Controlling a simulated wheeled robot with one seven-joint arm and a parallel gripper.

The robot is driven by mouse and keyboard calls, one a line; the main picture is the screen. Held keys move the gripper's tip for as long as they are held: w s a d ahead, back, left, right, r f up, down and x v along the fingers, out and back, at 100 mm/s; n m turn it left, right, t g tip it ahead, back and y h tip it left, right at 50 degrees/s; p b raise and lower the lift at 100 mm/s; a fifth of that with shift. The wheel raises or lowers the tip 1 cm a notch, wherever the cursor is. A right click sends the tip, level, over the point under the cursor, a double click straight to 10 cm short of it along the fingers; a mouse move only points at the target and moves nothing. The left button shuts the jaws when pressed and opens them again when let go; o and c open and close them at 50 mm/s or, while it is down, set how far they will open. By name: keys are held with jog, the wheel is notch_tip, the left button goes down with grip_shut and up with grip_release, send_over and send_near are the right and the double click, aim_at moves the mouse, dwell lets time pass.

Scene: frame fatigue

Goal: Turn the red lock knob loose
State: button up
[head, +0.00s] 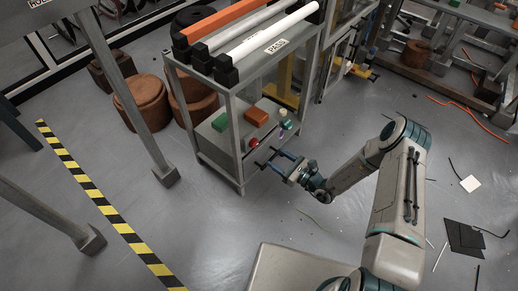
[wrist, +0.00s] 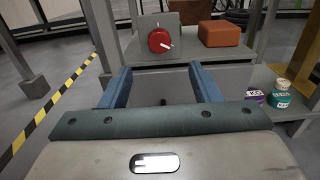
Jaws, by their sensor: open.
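The red lock knob (wrist: 160,40) is round, with a small white bar at its lower right, on a grey upright plate (wrist: 148,22) in the wrist view. In the head view the knob (head: 253,142) shows small at the front of the cart's shelf. My gripper (head: 267,158) is open and empty, just in front of the cart. In the wrist view the two blue fingers of my gripper (wrist: 160,67) stand wide apart, pointing towards the shelf. The knob appears beyond and above the gap between them, and the fingers do not touch it.
A brown-orange block (wrist: 220,33) sits on the shelf right of the knob. A purple container (wrist: 254,98) and a teal container (wrist: 281,93) stand at the right. The grey cart (head: 240,165) carries long bars on top. Open floor lies left of the cart, beside a striped line (head: 95,190).

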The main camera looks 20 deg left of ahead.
aim_at(256, 145)
jog(key=b+x, duration=0.2)
jog(key=x, duration=0.7)
jog(key=shift+w+a, duration=0.1)
jog(key=shift+a, duration=0.25)
jog(key=c, duration=1)
